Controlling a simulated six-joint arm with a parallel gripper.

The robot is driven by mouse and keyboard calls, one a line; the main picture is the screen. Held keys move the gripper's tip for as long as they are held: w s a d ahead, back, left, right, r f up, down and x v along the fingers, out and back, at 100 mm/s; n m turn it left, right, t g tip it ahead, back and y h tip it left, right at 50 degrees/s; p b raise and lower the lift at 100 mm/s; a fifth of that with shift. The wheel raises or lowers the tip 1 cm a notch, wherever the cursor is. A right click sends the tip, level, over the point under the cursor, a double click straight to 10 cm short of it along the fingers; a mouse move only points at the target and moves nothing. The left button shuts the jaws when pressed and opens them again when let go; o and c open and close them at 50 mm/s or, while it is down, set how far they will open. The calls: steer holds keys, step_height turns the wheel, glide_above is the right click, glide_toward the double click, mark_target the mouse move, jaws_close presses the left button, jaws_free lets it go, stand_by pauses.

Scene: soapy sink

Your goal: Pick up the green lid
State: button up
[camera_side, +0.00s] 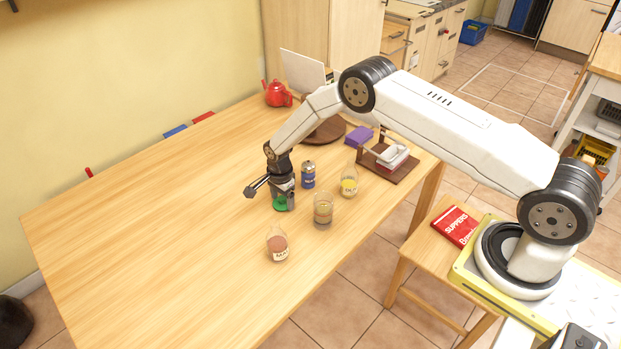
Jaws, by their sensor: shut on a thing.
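The green lid (280,203) is small and round and shows at the bottom of my gripper (283,201), left of the middle of the picture. My gripper points down over the wooden table and is shut on the lid. The fingers and the arm's end hide part of the lid. I cannot tell whether the lid touches the table or hangs just above it.
Close to the right of my gripper stand a blue can (308,175), a glass jar (323,210) and a jar with yellow contents (349,183). A jar with reddish contents (277,246) stands nearer the front. The table's left part (150,225) is clear.

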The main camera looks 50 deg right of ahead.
mark_target(282, 197)
steer(key=shift+r, duration=0.1)
steer(key=shift+r, duration=1.6)
steer(key=s+r, duration=0.9)
steer(key=s, duration=0.5)
steer(key=shift+r, duration=0.3)
steer(key=d+r, duration=0.1)
steer(key=r, duration=0.1)
steer(key=w+d+r, duration=0.1)
steer(key=r, duration=0.1)
steer(key=shift+d, duration=0.35)
